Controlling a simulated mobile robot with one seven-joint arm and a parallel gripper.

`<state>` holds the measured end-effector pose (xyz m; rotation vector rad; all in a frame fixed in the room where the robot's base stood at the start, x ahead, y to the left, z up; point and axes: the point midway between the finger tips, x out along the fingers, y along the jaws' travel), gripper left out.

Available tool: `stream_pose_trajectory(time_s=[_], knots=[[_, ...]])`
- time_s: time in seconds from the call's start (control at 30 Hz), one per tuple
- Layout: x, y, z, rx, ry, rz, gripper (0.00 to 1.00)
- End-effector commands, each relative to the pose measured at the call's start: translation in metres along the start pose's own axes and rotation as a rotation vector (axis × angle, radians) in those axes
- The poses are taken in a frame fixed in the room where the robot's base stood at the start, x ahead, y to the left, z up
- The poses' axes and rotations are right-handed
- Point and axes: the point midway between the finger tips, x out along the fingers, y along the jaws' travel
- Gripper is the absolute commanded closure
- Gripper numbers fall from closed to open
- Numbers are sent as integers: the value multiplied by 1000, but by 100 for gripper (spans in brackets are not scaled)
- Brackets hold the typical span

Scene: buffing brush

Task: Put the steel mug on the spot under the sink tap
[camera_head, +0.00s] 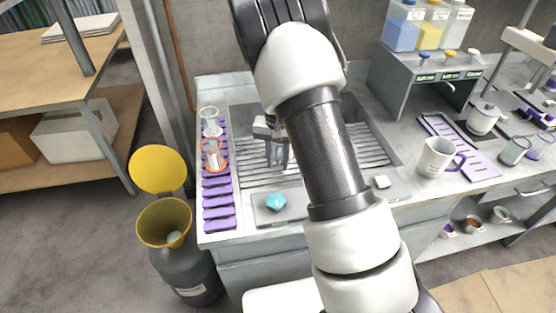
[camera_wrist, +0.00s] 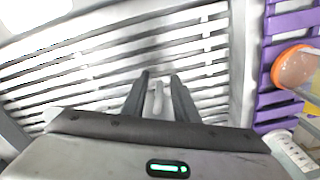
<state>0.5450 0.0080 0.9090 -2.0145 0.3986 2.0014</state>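My gripper (camera_head: 277,163) is over the left part of the sink (camera_head: 355,112), pointing down. In the wrist view its two fingers (camera_wrist: 159,75) stand apart, with slats of the sink grating (camera_wrist: 100,62) below and a narrow pale shape between them that I cannot make out. No mug shows clearly in its grasp. A pale grey mug with a purple handle (camera_head: 436,157) stands upright on the counter right of the sink. A smaller grey cup (camera_head: 513,151) stands farther right. I cannot tell which is the steel mug. The tap and its spot are not identifiable; my arm covers part of the sink.
A purple rack (camera_head: 218,212) with glassware (camera_head: 210,122) runs along the sink's left side. A blue item (camera_head: 276,202) lies at the front edge. A purple tray (camera_head: 468,155), a white lidded pot (camera_head: 482,121) and a bottle shelf (camera_head: 395,80) are right. A yellow funnel (camera_head: 165,222) stands left.

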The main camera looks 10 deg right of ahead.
Motion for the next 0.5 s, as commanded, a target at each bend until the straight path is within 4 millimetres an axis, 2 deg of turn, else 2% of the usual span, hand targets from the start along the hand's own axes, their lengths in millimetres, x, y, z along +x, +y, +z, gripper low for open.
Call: stream_pose_trajectory(time_s=[0.23,0.5], knots=[[-12,-1,-1,0,2,-2,73],[-68,-1,-1,0,4,-3,73]])
